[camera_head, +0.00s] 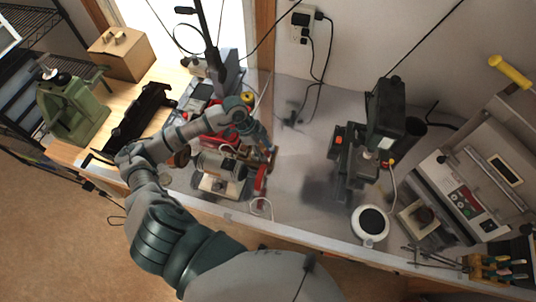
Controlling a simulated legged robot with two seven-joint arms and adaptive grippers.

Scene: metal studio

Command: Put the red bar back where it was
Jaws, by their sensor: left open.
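A narrow red bar (261,178) shows on the grey bench, just right of a bench grinder (218,166). My left arm reaches in from the bottom and bends right over the bench. My left gripper (268,149) is open and points down just above the upper end of the red bar. The view is too small to tell whether the fingers touch the bar. My right gripper is not in view.
A black drill-press-like machine (384,130) and a round white-rimmed item (370,223) stand to the right. A grey control box (466,187) is at the far right. A green machine (73,108) stands left. Bare bench lies right of the bar.

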